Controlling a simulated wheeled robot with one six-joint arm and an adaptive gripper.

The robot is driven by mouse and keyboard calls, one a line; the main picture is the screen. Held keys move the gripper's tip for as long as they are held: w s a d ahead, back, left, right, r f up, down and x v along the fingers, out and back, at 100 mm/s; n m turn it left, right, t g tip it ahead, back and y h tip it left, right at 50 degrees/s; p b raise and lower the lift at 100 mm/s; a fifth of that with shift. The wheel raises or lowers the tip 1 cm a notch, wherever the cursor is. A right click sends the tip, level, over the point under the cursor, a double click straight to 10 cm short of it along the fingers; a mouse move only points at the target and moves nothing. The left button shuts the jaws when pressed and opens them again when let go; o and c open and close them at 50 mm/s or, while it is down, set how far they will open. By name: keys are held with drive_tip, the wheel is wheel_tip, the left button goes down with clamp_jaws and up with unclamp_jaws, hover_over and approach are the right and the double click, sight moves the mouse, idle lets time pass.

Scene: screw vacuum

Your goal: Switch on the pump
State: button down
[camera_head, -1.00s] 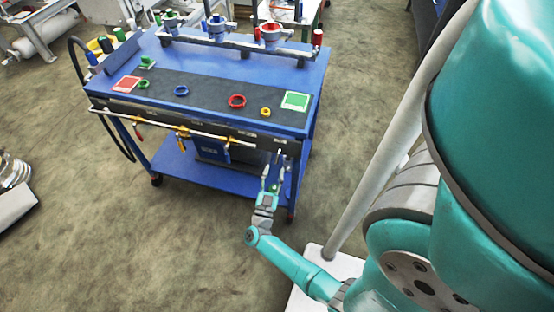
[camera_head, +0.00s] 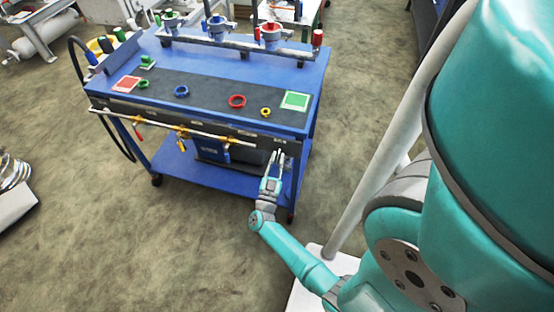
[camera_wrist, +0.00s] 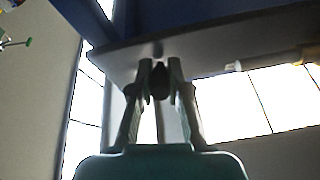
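The pump (camera_head: 209,152), a dark unit with a blue front, sits on the lower shelf of the blue cart (camera_head: 230,69), partly hidden behind the front rail. My gripper (camera_head: 278,154) is at the right end of the cart's front panel, just below the green square pad. In the wrist view, my gripper's fingertips (camera_wrist: 160,66) point at the panel's underside edge. A small dark knob-like part (camera_wrist: 160,84) shows between the two fingers. It fills most of the gap, and I cannot tell whether the fingers press on it.
A pale pipe with yellow valves (camera_head: 182,132) runs along the cart's front, left of my gripper. Colored rings, a red pad (camera_head: 127,83) and a green pad (camera_head: 295,101) lie on top. The floor in front is clear.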

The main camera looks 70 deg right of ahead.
drive_tip(key=shift+r+y, duration=0.15)
drive_tip(key=shift+y, duration=0.15)
drive_tip(key=y, duration=0.1)
drive_tip(key=r+y, duration=0.1)
drive_tip(key=shift+a+y, duration=0.2)
drive_tip(key=shift+y, duration=0.1)
drive_tip(key=shift+r+g+y, duration=0.3)
drive_tip(key=shift+r+y, duration=0.05)
drive_tip(key=shift+y, duration=0.75)
drive_tip(key=shift+w+d+r+g+y, duration=0.1)
drive_tip(key=shift+r+y, duration=0.2)
drive_tip(key=shift+y, duration=0.6)
drive_tip(key=shift+s+d+r+g+y, duration=0.1)
drive_tip(key=shift+r+y, duration=0.15)
drive_tip(key=shift+y, duration=0.65)
drive_tip(key=shift+w+r+g+y, duration=0.1)
drive_tip(key=shift+r+y, duration=0.2)
drive_tip(key=shift+y, duration=0.6)
drive_tip(key=c, duration=1.1)
unclamp_jaws()
drive_tip(key=shift+c, duration=0.2)
